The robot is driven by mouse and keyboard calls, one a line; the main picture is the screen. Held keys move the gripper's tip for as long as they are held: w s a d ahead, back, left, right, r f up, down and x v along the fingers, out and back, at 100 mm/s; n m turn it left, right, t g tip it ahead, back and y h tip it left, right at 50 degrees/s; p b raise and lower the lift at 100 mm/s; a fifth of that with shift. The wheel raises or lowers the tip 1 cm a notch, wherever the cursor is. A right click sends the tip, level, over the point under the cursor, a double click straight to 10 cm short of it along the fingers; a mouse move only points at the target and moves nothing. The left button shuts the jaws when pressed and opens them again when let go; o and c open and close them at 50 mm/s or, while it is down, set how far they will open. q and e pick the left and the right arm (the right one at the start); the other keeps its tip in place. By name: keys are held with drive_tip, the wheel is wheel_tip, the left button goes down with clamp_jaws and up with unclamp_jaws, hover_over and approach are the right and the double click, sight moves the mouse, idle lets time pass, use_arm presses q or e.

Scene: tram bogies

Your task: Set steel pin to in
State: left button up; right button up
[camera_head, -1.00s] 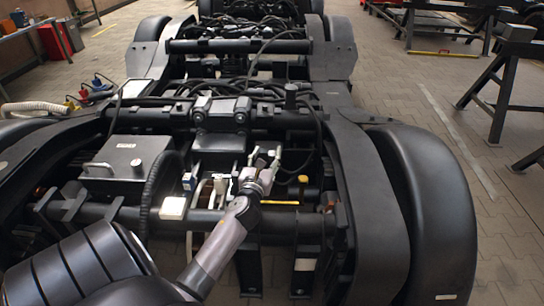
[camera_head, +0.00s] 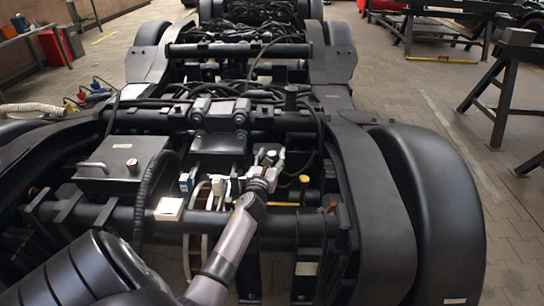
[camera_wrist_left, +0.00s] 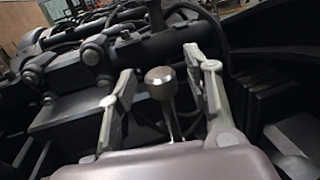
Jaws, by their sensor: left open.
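The steel pin (camera_wrist_left: 161,84) shows in the left wrist view as a short rod with a rounded, flat-topped metal head. It stands between the two fingers of my left gripper (camera_wrist_left: 158,66), with a gap on each side of the head. Its lower end is hidden behind the gripper's body. In the head view, my left gripper (camera_head: 269,157) is open over the middle of the near bogie frame, just in front of its crossbeam. I cannot pick out the pin there. My right gripper is not in view.
A grey metal box (camera_head: 122,158) with a handle is left of the gripper. A yellow-handled bar (camera_head: 284,204) and black cables lie close on its right. A thick crossbeam (camera_wrist_left: 143,50) with bolted joints stands behind the pin. Black wheel covers (camera_head: 432,200) flank the frame.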

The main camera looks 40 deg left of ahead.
use_arm(q)
drive_tip(key=shift+w+a, duration=0.3)
drive_tip(key=shift+w, duration=0.2)
drive_tip(key=shift+c, duration=0.6)
clamp_jaws()
drive_tip(key=shift+a, duration=0.1)
